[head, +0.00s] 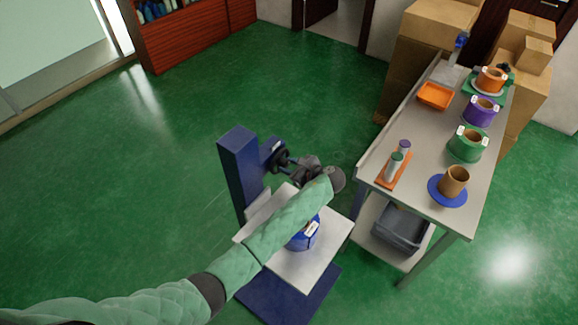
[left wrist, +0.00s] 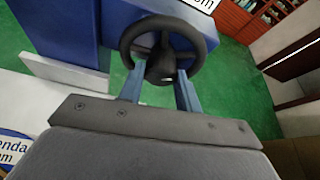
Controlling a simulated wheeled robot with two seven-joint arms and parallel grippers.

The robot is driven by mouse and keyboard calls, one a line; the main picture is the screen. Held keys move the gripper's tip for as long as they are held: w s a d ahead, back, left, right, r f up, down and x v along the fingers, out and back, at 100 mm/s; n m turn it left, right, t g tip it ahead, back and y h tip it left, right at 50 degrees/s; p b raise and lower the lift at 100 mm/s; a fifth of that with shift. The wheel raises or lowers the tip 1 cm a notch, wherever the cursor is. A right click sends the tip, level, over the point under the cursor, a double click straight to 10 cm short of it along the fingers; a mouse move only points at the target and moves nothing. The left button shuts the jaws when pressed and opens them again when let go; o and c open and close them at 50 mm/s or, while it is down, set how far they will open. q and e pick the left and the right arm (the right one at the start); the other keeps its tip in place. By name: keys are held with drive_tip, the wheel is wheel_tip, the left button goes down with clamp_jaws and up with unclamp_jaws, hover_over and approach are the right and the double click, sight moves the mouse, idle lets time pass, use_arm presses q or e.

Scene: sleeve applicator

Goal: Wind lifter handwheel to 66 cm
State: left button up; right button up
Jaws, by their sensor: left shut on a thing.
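The lifter has a blue column (head: 239,165), a blue base (head: 310,301) and a pale platform (head: 328,243). A blue container (head: 302,240) with a white label sits on the platform, partly behind my left arm. The dark handwheel (head: 281,158) is on the side of the column; in the left wrist view it is a black ring with a hub (left wrist: 161,69). My left gripper (left wrist: 159,88) is shut on the handwheel, one finger on each side of its hub. It also shows at the wheel in the head view (head: 297,164). I see no readable height scale.
A grey table (head: 425,138) on the right holds an orange tray (head: 435,96), several coloured pots and a brown cup (head: 455,181) on a blue disc. A grey bin (head: 401,228) is on its lower shelf. Cardboard boxes (head: 412,70) stand behind. Green floor left of the lifter is clear.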

use_arm(q)
drive_tip(key=shift+r, duration=0.1)
drive_tip(key=o, duration=1)
drive_tip(key=shift+c, duration=0.2)
